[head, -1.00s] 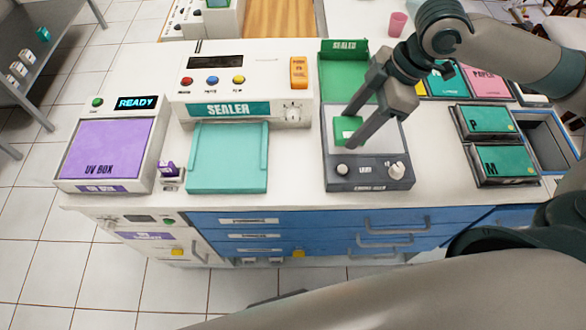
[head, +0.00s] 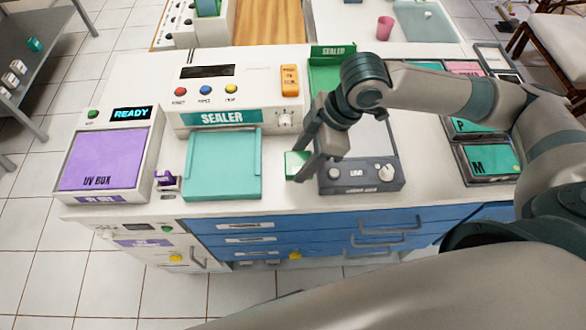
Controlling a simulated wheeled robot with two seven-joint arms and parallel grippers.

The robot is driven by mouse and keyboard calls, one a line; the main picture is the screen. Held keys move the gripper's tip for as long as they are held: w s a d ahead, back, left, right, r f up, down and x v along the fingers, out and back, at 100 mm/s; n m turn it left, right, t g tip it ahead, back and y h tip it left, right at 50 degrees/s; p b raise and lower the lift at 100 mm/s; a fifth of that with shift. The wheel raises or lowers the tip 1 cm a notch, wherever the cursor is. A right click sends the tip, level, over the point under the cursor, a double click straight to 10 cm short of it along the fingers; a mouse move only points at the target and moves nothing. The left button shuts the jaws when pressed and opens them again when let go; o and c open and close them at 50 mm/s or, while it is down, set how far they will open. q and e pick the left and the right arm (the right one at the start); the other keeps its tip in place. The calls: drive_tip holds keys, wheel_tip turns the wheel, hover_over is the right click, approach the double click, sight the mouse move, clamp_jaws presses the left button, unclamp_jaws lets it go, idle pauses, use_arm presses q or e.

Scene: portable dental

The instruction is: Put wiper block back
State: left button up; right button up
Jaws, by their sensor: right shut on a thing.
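The wiper block appears to be the small green block with a pale edge (head: 293,164). It is in the fingertips of my right gripper (head: 304,168), which is shut on it. The gripper points down and to the left, just left of the grey device with a pale plate and knobs (head: 361,177). The block is partly hidden by the fingers, and I cannot tell whether it touches the counter. My left gripper is not in view.
The sealer (head: 222,94) with its teal tray (head: 222,170) stands left of the block. The purple UV box (head: 104,160) and a small purple item (head: 167,181) are farther left. Teal trays marked P and M (head: 487,160) lie right. A narrow counter strip is free beside the block.

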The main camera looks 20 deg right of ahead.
sight(293, 174)
drive_tip(key=shift+a+f, duration=0.35)
drive_tip(key=shift+a, duration=0.25)
drive_tip(key=shift+a+f, duration=0.3)
drive_tip(key=shift+a, duration=0.25)
drive_tip(key=shift+f, duration=0.1)
drive_tip(key=shift+s+f+p, duration=0.1)
drive_tip(key=shift+f+p, duration=0.6)
drive_tip(key=shift+f, duration=1.25)
drive_tip(key=o, duration=1)
drive_tip(key=shift+f, duration=0.1)
